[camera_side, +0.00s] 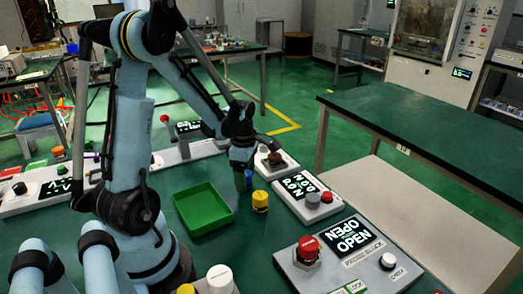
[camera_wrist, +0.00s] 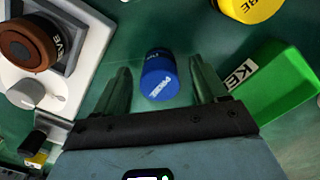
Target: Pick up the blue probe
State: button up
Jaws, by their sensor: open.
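The blue probe (camera_wrist: 158,75) is a short blue cylinder with white lettering, lying between my fingers in the wrist view. In the side view it shows as a small dark blue shape (camera_side: 248,179) just under my gripper. My gripper (camera_wrist: 160,82) is open, with one finger on each side of the probe and a visible gap on both sides. In the side view my gripper (camera_side: 241,168) points down above the green table, between the green tray and a panel with a brown knob. I cannot tell the exact height of the fingertips.
A green tray (camera_side: 184,212) is left of the probe. A yellow cylinder (camera_side: 260,201) stands close by at its right. A panel with a brown knob (camera_wrist: 28,43) is near my gripper. Panels with displays (camera_side: 345,240) stand at the right front.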

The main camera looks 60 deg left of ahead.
jog(key=shift+c, duration=0.3)
grip_shut()
jog(key=shift+r, duration=0.1)
jog(key=shift+r, duration=0.8)
jog(key=r, duration=0.2)
jog(key=shift+d+r, duration=0.2)
jog(key=shift+r, duration=0.15)
jog(key=d+r, duration=0.6)
jog(key=d, duration=0.5)
jog(key=shift+w+d+r, duration=0.15)
jog(key=shift+w+r, duration=0.05)
jog(key=shift+r, duration=0.05)
